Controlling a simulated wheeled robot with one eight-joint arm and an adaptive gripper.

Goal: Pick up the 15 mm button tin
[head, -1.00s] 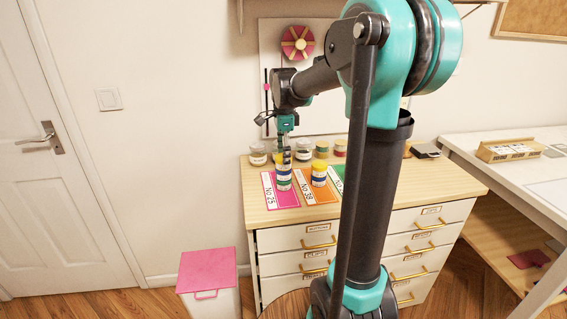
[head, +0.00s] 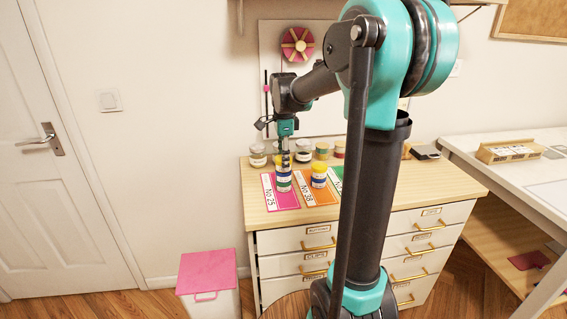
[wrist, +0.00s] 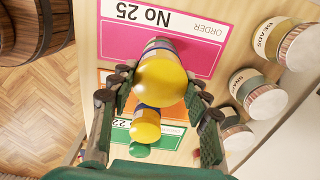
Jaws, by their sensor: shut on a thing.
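My gripper (head: 284,160) points down over the pink order card and is shut on a yellow-lidded tin (head: 284,182). The wrist view shows this tin's round yellow lid (wrist: 160,82) between my two fingers (wrist: 157,92). Its body has white, blue and green bands. Its label is too small to read, so I cannot tell its button size. A second yellow-lidded tin (head: 319,176) stands apart to the right, on the orange card. It also shows beyond the held tin in the wrist view (wrist: 146,125).
The pink No 25 card (head: 284,203) lies on the wooden cabinet top (head: 420,180). Several jars (head: 304,150) stand along the back, including one labelled BEADS (wrist: 272,38). A green lid (wrist: 140,150) shows past the second tin. A pink-lidded bin (head: 207,271) stands on the floor.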

